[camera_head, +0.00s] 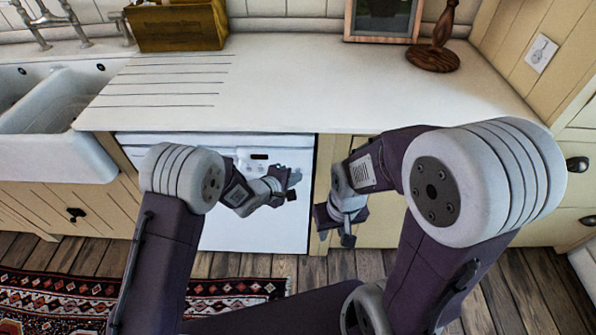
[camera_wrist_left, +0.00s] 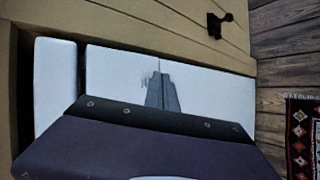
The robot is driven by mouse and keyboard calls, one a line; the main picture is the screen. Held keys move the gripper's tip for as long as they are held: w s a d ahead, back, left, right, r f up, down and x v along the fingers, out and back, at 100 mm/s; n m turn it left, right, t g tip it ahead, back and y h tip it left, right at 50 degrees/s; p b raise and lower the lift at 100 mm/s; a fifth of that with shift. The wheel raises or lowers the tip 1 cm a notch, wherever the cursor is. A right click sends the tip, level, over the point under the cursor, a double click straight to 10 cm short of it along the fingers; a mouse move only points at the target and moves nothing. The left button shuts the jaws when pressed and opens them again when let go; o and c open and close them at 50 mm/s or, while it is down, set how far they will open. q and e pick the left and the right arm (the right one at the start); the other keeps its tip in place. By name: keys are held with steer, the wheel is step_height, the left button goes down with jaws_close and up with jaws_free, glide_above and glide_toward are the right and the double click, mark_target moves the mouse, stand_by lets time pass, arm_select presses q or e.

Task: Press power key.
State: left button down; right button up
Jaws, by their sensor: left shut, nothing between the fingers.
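A white dishwasher (camera_head: 255,225) is built in under the worktop. Its upper strip carries a small dark display (camera_head: 259,157); a separate power key is too small to make out. My left gripper (camera_head: 292,186) is in front of the dishwasher's upper right part, right of and below the display. In the left wrist view its shut, empty fingers (camera_wrist_left: 160,90) show against the white front (camera_wrist_left: 205,85). I cannot tell whether they touch it. My right gripper (camera_head: 336,236) hangs lower, in front of the cabinet right of the dishwasher; its finger opening is unclear.
The white worktop (camera_head: 310,85) overhangs the dishwasher. A wooden box (camera_head: 178,28), a picture frame (camera_head: 383,20) and a wooden stand (camera_head: 433,57) are at its back. A sink (camera_head: 70,95) is at left. A patterned rug (camera_head: 60,295) lies on the wooden floor.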

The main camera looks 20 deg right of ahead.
arm_select(q)
steer(key=shift+w, duration=0.2)
steer(key=shift+s, duration=0.1)
steer(key=s+a, duration=0.2)
steer(key=s, duration=0.5)
steer(key=shift+p, duration=0.35)
stand_by(0.3)
steer(key=shift+w, duration=0.1)
